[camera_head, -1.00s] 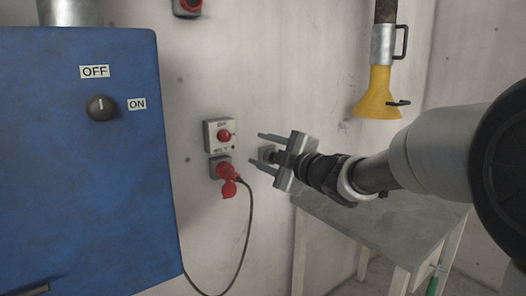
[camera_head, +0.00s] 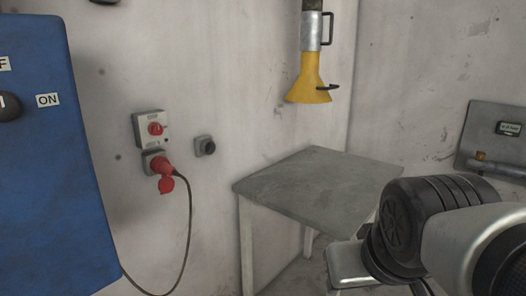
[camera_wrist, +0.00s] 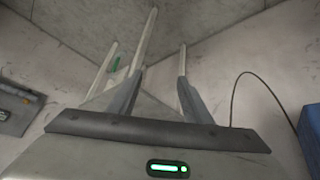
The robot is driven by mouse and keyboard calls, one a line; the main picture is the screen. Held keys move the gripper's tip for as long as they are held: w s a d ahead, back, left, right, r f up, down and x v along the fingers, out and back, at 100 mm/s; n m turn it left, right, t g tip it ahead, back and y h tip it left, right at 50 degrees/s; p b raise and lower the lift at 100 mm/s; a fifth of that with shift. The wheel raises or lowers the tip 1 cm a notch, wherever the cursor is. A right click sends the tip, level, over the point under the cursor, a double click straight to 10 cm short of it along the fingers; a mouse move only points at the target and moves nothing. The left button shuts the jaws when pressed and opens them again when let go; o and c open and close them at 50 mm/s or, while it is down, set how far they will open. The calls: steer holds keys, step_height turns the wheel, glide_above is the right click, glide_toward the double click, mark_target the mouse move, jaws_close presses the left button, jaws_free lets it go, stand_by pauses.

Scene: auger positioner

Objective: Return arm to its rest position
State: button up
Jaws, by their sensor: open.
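My gripper (camera_wrist: 160,76) shows only in the wrist view. Its two grey fingers stand apart with nothing between them. In the head view, part of my arm (camera_head: 440,230) fills the lower right, folded in front of the table's right side. My gripper is not visible there.
A grey table (camera_head: 310,185) stands against the wall, its top bare. A blue cabinet (camera_head: 50,170) is at the left. A red plug (camera_head: 163,168) with a hanging cable sits below a switch box (camera_head: 151,128). A yellow funnel nozzle (camera_head: 312,85) hangs above the table. A grey wall panel (camera_head: 492,140) is at the right.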

step_height(320, 180, up, 20)
steer(key=s+p, duration=0.2)
steer(key=p, duration=1.9)
steer(key=shift+s+a+r+m+g+p, duration=0.25)
steer(key=shift+s+m+g+p, duration=0.05)
steer(key=shift+s+g+p, duration=0.1)
